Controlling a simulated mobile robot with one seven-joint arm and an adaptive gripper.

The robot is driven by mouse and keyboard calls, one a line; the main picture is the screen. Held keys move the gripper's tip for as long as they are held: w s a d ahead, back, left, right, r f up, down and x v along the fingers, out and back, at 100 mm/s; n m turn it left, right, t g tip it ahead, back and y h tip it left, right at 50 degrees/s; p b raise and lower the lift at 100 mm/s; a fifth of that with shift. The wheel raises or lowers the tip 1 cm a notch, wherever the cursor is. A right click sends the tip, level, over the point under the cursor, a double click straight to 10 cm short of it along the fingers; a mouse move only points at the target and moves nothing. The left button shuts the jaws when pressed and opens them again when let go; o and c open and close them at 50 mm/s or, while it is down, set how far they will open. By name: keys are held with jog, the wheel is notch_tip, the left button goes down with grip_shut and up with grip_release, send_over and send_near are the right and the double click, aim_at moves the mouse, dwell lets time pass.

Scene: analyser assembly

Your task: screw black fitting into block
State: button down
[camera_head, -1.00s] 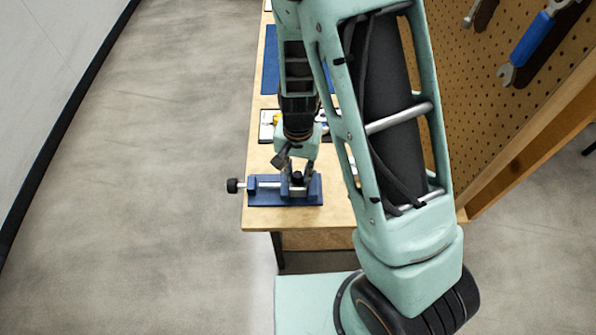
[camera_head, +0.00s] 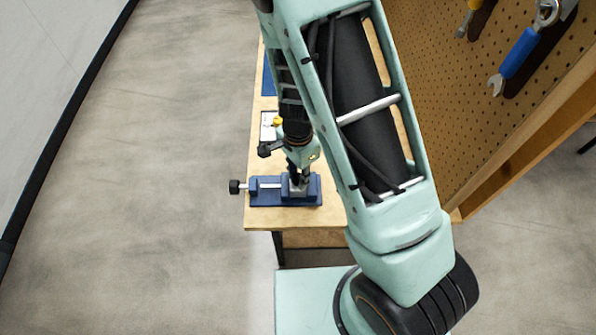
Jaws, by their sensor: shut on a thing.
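A blue vise (camera_head: 265,202) lies on the near end of the workbench, with its black-knobbed screw pointing left. A small light grey block (camera_head: 298,191) sits between its jaws, partly hidden. My gripper (camera_head: 297,178) points straight down just above the block, shut on the black fitting (camera_head: 294,180). The fitting shows only as a small dark shape at the fingertips, over the block's top. I cannot tell how deep it sits in the block.
The wooden bench (camera_head: 262,221) runs away behind the vise. A pegboard (camera_head: 450,110) with a blue-handled wrench (camera_head: 520,53) stands on the right. Bare floor is on the left.

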jog(key=shift+s, duration=0.15)
jog(key=shift+m, duration=0.3)
jog(key=shift+r+m+p, duration=0.1)
jog(key=shift+m+p, duration=0.7)
jog(key=shift+m, duration=1.1)
jog(key=c, duration=1)
grip_release()
jog(key=shift+r+p, duration=1.95)
jog(key=shift+r, duration=0.45)
